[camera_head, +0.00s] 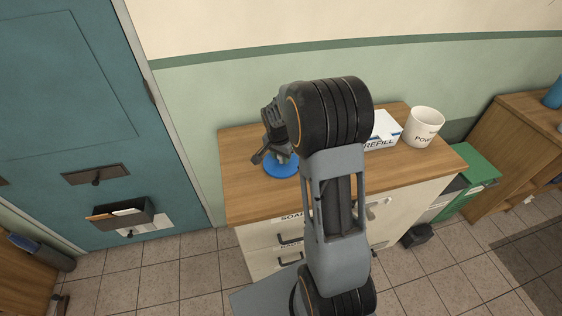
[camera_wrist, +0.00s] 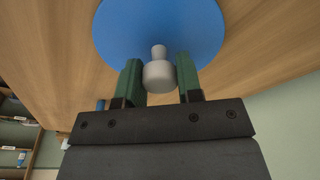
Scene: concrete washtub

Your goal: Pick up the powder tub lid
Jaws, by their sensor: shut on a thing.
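The powder tub lid is a blue disc (camera_head: 272,171) with a pale grey knob, at the left part of the wooden cabinet top in the head view. In the wrist view the blue disc (camera_wrist: 155,22) fills the upper middle, with its knob (camera_wrist: 159,76) between the two green fingers. My gripper (camera_wrist: 158,74) is shut on that knob; it also shows in the head view (camera_head: 277,156), pointing down over the lid. Whether the lid rests on the wood or hangs just above it, I cannot tell. A white tub (camera_head: 424,127) marked "POW…" stands open at the right back.
The cabinet top (camera_head: 240,160) also bears a white and blue "REFILL" box (camera_head: 383,131), partly behind my arm. A green-lidded bin (camera_head: 475,182) stands to the right of the cabinet. A teal door (camera_head: 70,90) is at left. The wall is close behind.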

